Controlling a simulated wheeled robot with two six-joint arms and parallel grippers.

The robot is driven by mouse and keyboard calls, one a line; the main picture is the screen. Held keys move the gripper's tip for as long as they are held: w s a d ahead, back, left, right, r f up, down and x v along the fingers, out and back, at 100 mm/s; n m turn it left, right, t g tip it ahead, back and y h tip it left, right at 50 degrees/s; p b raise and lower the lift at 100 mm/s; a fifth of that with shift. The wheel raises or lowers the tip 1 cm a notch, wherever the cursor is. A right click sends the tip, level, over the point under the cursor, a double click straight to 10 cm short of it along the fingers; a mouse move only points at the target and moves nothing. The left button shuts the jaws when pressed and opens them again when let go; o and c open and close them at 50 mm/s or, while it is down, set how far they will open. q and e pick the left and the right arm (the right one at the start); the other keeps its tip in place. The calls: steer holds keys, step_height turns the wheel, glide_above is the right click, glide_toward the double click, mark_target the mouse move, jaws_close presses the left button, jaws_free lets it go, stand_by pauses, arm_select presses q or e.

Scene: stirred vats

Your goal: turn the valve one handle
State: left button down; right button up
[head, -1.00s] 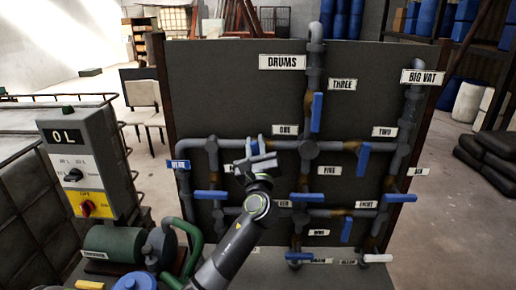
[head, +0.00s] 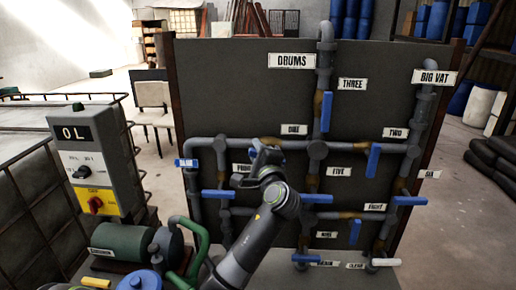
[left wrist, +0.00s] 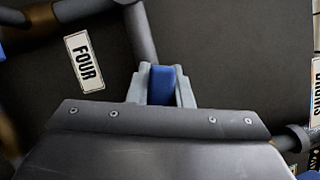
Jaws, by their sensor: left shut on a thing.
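The pipe panel carries a label reading ONE (head: 294,130) above the upper horizontal pipe. My left gripper (head: 266,154) is at that pipe, just below and left of the label. In the left wrist view its two grey fingers (left wrist: 161,88) are closed on the blue valve one handle (left wrist: 161,84), with one finger on each side. A label reading FOUR (left wrist: 84,62) is beside the gripper in the left wrist view. My right gripper is not in view.
Other blue handles are close by: valve three (head: 326,112), valve two (head: 373,160), and one below my forearm's right side (head: 316,198). A grey control box (head: 92,165) and a green motor (head: 122,242) stand to the left. The upper left panel is bare.

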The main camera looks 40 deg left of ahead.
arm_select(q)
steer(key=shift+f+n+g+h+p, duration=0.2)
steer(key=shift+f+n+g, duration=0.1)
steer(key=shift+n, duration=0.6)
steer(key=shift+f+n+g+h+p, duration=0.2)
steer(key=shift+f+n, duration=0.1)
steer(key=shift+n, duration=0.6)
steer(key=shift+f, duration=0.1)
steer(key=c, duration=1.3)
jaws_free()
steer(key=shift+s, duration=0.1)
